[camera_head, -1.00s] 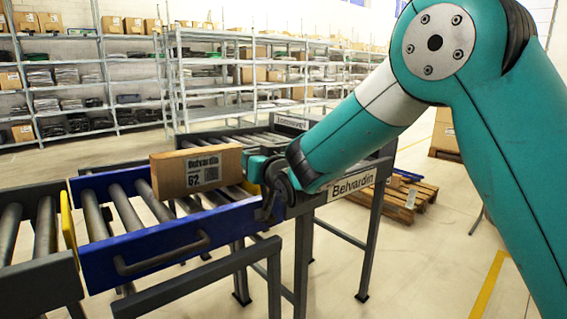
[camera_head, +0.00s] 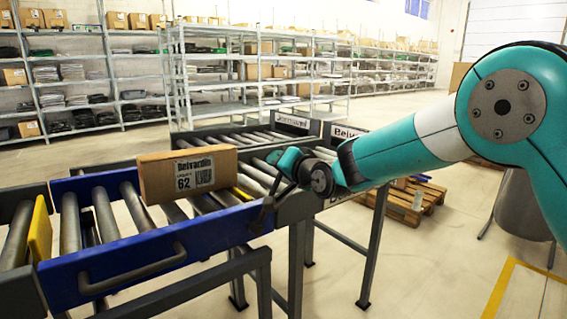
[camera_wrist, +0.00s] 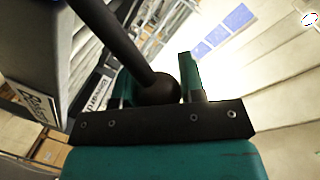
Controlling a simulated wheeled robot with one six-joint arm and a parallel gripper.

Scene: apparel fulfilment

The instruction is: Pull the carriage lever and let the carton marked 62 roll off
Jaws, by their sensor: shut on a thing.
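The brown carton (camera_head: 160,182) marked 62, with a white Belvardin label, stands on the rollers of the blue carriage (camera_head: 120,262). The carriage lever (camera_head: 262,217) is a dark rod at the carriage's right end, partly hidden by my gripper. My gripper (camera_head: 277,160) is right of the carton, apart from it. In the wrist view, the lever's dark rod (camera_wrist: 112,35) ends in a round knob (camera_wrist: 158,90) between the two teal fingers of my gripper (camera_wrist: 157,80), which is shut on it.
A roller conveyor (camera_head: 17,235) with a yellow stop plate (camera_head: 40,235) meets the carriage on the left. Roller lanes with name signs (camera_head: 292,121) lie behind it. A wooden pallet (camera_head: 420,200) stands on the floor at right. Shelving (camera_head: 200,85) fills the back.

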